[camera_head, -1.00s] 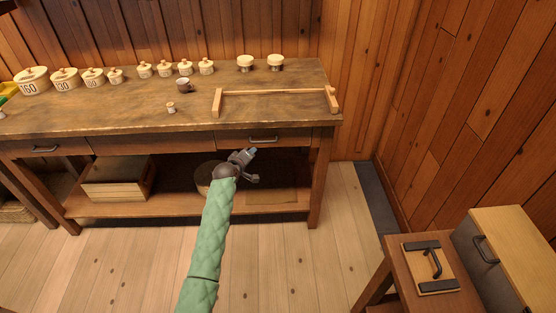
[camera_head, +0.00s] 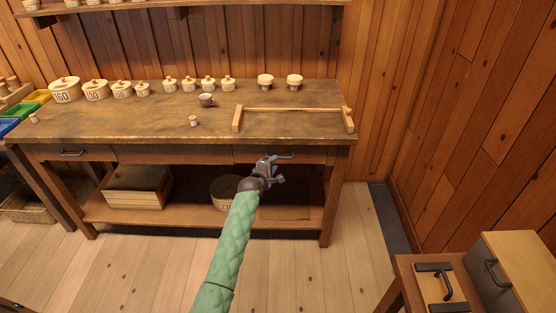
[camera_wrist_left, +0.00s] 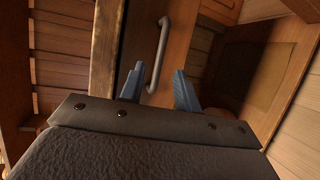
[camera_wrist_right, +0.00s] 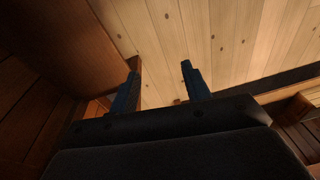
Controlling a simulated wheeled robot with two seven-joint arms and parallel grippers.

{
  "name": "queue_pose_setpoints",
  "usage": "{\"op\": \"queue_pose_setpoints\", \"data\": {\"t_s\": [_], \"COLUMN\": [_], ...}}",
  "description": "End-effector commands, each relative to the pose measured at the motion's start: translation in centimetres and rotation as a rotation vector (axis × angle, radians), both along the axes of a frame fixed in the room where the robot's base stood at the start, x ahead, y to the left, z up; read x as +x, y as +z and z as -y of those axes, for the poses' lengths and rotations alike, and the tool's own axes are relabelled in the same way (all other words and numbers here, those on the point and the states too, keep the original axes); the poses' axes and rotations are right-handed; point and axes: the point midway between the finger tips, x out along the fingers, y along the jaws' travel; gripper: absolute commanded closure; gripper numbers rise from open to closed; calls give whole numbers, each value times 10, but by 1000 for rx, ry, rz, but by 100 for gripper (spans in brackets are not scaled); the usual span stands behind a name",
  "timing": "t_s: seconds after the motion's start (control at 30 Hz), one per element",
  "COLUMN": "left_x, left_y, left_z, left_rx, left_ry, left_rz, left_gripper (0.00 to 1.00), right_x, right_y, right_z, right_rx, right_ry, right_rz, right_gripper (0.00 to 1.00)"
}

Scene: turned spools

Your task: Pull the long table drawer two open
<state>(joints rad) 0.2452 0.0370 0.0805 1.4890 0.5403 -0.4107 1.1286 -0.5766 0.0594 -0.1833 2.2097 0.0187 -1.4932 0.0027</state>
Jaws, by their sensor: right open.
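The long wooden table (camera_head: 140,125) has a right drawer (camera_head: 310,156) with a grey bar handle (camera_head: 284,157). A left drawer (camera_head: 90,153) with a like handle (camera_head: 72,153) is at its other end. Both look shut. No label shows which is number two. My left gripper (camera_head: 272,170) is just in front of and below the right drawer's handle. In the left wrist view its fingers (camera_wrist_left: 157,82) are apart, and the near end of the handle (camera_wrist_left: 163,50) shows between them; contact cannot be told. My right gripper (camera_wrist_right: 162,80) is open and empty, outside the head view.
A crate (camera_head: 137,187) sits on the lower shelf. A small cabinet (camera_head: 520,265) is at the lower right. The floor (camera_head: 150,265) before the table is clear.

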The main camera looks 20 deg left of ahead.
Motion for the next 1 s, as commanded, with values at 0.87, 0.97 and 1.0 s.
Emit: {"op": "queue_pose_setpoints", "data": {"t_s": [0.87,0.97,1.0], "left_x": [46,46,46], "left_y": [-9,-9,-9], "left_z": [6,6,6], "left_rx": [1,1,1], "left_ry": [0,0,0], "left_rz": [0,-1,-1], "left_gripper": [89,100,100], "right_x": [3,3,3], "right_y": [-31,-31,-31], "right_z": [1,1,1], "right_rx": [-5,-5,-5], "right_ry": [1,1,1], "right_rz": [0,0,0], "right_gripper": [52,52,52]}}
